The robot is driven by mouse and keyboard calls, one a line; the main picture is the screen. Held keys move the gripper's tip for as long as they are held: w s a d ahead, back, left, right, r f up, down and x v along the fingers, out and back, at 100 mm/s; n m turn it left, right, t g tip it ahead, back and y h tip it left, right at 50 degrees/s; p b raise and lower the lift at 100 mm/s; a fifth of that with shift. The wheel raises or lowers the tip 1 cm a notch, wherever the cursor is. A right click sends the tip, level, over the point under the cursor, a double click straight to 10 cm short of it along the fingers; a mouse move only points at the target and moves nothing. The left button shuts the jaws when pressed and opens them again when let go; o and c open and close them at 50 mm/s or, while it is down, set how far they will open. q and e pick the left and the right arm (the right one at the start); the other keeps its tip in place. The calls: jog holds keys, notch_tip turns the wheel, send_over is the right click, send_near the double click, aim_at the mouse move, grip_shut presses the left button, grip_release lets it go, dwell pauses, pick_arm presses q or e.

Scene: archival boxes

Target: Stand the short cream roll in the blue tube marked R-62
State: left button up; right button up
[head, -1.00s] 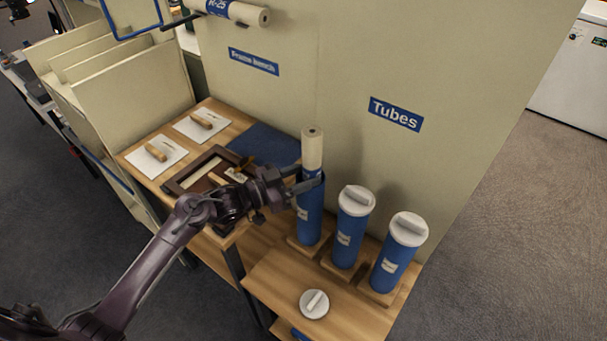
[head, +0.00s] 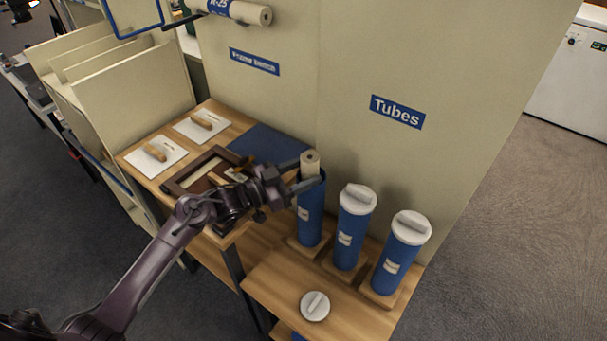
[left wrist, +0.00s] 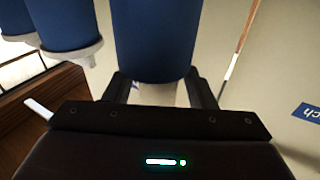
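The cream roll (head: 310,162) stands upright in the leftmost blue tube (head: 311,215), with only its top end above the rim. The tube is uncapped, and its white label is too small to read. My left gripper (head: 303,175) is at the tube's mouth, fingers apart on either side of the roll. In the left wrist view the fingers (left wrist: 160,92) flank the cream end beside the large blue tube (left wrist: 152,40). The roll's lower part is hidden inside the tube. My right gripper is not in view.
Two blue tubes with white lids, the middle one (head: 351,228) and the right one (head: 400,252), stand close by. A loose white lid (head: 315,306) lies on the wooden shelf in front. A brown frame (head: 205,172) lies on the bench behind my arm. A wall panel stands behind the tubes.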

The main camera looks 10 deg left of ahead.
pick_arm(q)
jog(key=shift+o, duration=0.2)
jog(key=shift+g+y, duration=0.3)
jog(key=shift+g, duration=0.2)
jog(key=f, duration=0.1)
jog(key=s+f, duration=0.1)
jog(key=f, duration=0.2)
jog(key=shift+s+d, duration=0.15)
jog(key=shift+d, duration=0.15)
notch_tip(320, 180, up, 24)
jog(key=w+t, duration=0.1)
jog(key=shift+w+a+b, duration=0.2)
jog(key=shift+a+b, duration=0.15)
jog(key=shift+b, duration=0.1)
